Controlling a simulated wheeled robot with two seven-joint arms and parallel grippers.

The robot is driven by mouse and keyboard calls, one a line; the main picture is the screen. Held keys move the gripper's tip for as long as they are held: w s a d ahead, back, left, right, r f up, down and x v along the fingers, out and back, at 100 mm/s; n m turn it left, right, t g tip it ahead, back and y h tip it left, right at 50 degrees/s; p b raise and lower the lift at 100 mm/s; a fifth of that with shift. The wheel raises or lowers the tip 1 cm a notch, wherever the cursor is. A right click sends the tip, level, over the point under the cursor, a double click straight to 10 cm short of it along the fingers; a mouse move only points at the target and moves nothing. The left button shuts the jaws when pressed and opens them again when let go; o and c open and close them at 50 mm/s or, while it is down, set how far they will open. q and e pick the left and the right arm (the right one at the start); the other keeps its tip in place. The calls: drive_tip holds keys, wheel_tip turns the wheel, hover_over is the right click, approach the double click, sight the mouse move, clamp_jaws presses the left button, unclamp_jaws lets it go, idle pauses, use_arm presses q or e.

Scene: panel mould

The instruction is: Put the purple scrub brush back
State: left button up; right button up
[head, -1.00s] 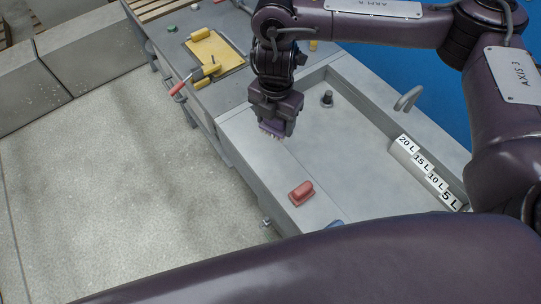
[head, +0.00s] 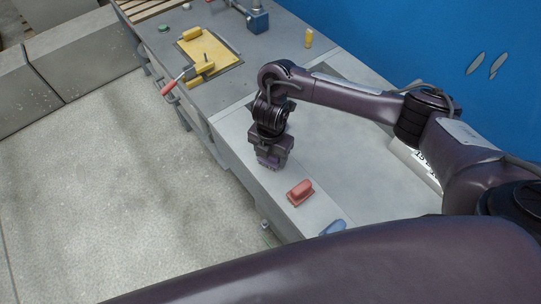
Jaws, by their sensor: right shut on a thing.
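My right gripper (head: 268,160) points down over the near-left ledge of the grey basin, shut on the purple scrub brush (head: 267,166). Only a small purple edge of the brush shows under the jaws; the rest is hidden by the gripper. The brush is at or just above the ledge; I cannot tell whether it touches. A red brush-like block (head: 300,192) sits on the same ledge to the lower right, apart from the gripper. A blue one (head: 333,228) lies further along, partly hidden by my arm. My left gripper is not in view.
The grey basin (head: 335,150) lies right of the gripper, partly covered by my arm. On the bench behind are a yellow board (head: 222,53) with yellow-handled tools, a red-handled tool (head: 170,86) and a yellow piece (head: 308,38). Open floor lies left.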

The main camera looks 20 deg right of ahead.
drive_tip(key=shift+f, duration=0.15)
drive_tip(key=o, duration=0.9)
drive_tip(key=shift+o, duration=0.2)
drive_tip(key=shift+r, duration=0.35)
wheel_tip(320, 180, up, 10)
drive_tip(key=p, duration=0.3)
drive_tip(key=shift+w+r, duration=0.1)
drive_tip(key=shift+r, duration=0.7)
